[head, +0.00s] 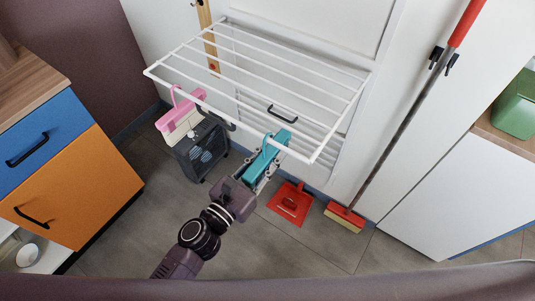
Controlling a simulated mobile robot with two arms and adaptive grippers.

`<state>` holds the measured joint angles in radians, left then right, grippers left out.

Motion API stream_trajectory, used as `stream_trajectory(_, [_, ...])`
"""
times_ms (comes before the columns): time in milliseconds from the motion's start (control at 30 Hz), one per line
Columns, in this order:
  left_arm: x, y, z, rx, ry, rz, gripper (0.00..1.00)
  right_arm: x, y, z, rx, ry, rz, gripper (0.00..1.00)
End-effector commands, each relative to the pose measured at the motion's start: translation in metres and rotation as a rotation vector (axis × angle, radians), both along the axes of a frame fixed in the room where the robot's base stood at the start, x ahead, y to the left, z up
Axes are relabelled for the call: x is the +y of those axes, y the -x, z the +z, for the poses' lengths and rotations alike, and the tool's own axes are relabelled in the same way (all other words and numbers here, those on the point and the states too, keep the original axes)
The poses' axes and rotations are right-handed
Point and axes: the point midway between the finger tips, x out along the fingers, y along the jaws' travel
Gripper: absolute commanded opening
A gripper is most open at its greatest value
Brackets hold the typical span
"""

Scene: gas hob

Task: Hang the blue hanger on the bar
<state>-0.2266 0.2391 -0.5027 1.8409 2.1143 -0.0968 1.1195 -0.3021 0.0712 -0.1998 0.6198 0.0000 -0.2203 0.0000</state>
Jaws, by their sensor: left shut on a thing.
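The blue hanger (281,141) is teal-blue and is held tilted near the front edge of the white wall rack. Its hook rises to the rack's front bar (240,123); I cannot tell whether the hook is over the bar or only beside it. My left gripper (262,171) is shut on the blue hanger, just below the front bar, and hides part of it. A pink hanger (178,114) hangs at the left end of the same bar. My right gripper is not in view.
A dark box-like appliance (202,150) stands on the floor below the pink hanger. A red dustpan (290,204) and a broom (345,217) are at the wall on the right. A blue and orange cabinet (75,185) is at the left.

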Motion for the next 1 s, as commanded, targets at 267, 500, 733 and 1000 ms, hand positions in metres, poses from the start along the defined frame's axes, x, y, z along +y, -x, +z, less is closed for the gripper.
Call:
stream_trajectory(267, [0.000, 0.000, 0.000, -0.001, 0.001, 0.000, 0.24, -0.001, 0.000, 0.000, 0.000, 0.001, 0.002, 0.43])
stream_trajectory(500, [0.000, 0.000, 0.000, 0.000, 0.000, 0.000, 0.43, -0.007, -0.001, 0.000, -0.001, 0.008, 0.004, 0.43])
stream_trajectory(733, [0.001, 0.001, -0.001, 0.001, -0.001, 0.000, 0.43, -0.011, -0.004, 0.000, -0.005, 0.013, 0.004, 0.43])
stream_trajectory(1000, [0.018, 0.026, -0.002, 0.006, -0.001, 0.002, 0.43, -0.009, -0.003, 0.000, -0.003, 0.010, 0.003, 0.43])
